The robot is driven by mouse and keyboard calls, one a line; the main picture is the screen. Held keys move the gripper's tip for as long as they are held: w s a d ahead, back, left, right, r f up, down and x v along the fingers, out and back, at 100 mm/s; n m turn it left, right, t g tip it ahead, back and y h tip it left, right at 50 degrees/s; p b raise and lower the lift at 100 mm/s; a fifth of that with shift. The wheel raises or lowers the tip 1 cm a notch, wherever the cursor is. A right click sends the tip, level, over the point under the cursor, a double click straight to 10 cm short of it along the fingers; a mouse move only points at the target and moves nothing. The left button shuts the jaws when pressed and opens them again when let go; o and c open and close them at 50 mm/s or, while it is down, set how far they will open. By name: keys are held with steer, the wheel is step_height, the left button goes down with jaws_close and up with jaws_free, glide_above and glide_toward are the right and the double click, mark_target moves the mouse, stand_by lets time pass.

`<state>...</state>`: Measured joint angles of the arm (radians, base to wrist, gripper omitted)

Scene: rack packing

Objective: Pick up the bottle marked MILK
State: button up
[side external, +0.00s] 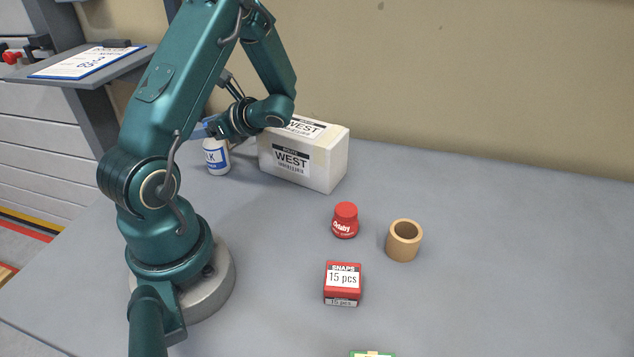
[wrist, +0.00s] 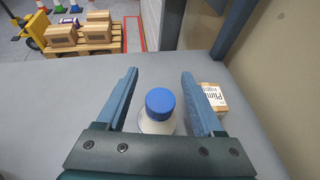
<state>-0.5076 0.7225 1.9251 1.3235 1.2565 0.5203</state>
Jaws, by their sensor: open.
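The milk bottle (side external: 217,158) is white with a blue-and-white label, of which "LK" shows. It stands upright on the grey table beside the WEST box, its top partly hidden by my wrist. In the wrist view its blue cap (wrist: 160,102) and white shoulder (wrist: 157,126) sit between my fingers, with a gap on each side. My gripper (wrist: 160,74) is open, with one finger left and one right of the bottle. In the side external view my gripper is mostly hidden behind my wrist, near the bottle's top.
A white box marked WEST (side external: 292,165) stands just right of the bottle. A small box marked "Plim" (wrist: 213,97) is beside the right finger in the wrist view. A red jar (side external: 345,221), a tan ring (side external: 404,241) and a red SNAPS box (side external: 342,281) stand nearer. The table's right side is clear.

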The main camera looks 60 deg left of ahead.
jaws_close()
stand_by(1.4)
